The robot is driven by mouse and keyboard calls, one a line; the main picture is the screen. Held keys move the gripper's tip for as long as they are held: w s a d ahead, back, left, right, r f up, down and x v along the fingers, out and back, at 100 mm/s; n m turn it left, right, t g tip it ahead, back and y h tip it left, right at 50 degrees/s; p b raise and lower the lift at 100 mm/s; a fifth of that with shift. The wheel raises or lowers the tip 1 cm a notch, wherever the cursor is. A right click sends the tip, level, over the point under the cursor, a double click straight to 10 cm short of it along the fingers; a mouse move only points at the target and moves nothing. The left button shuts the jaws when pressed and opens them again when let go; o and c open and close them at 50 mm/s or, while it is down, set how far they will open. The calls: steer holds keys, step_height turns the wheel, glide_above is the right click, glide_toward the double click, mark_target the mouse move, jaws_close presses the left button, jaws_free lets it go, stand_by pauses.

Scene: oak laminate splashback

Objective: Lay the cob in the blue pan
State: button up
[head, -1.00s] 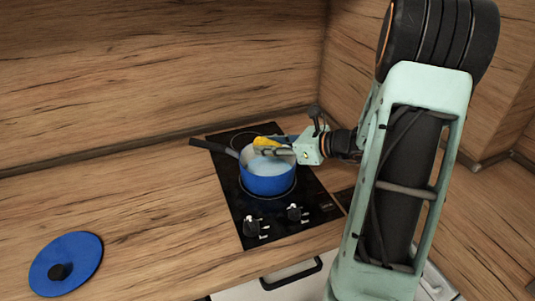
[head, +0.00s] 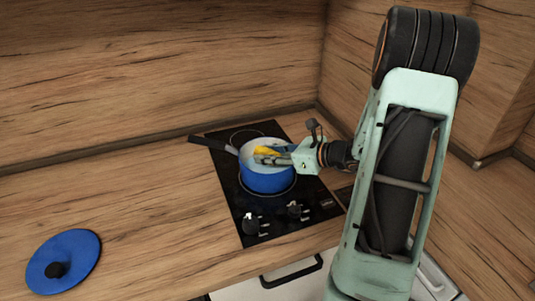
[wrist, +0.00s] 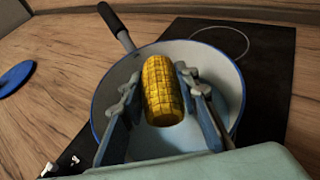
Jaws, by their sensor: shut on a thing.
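The yellow corn cob (wrist: 163,90) is held between the two fingers of my gripper (wrist: 160,95) in the wrist view. The cob also shows in the head view (head: 267,151), partly hidden by the fingers. The blue pan (head: 266,181) with a pale inside sits on the hob, its dark handle pointing to the back left. My gripper (head: 272,157) is over the pan's opening, with the cob at or just inside the rim level. I cannot tell whether the cob touches the pan's bottom. The pan's rim (wrist: 97,113) surrounds the cob in the wrist view.
The black hob (head: 240,205) has two knobs at its front. A blue lid (head: 78,252) with a dark knob lies on the wooden counter at the left. The counter between lid and hob is clear. Wooden splashback walls stand behind and to the right.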

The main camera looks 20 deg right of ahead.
steer(key=o, duration=1.1)
steer(key=shift+o, duration=0.2)
steer(key=shift+r, duration=0.15)
steer(key=v, duration=1.2)
steer(key=shift+r+p, duration=0.4)
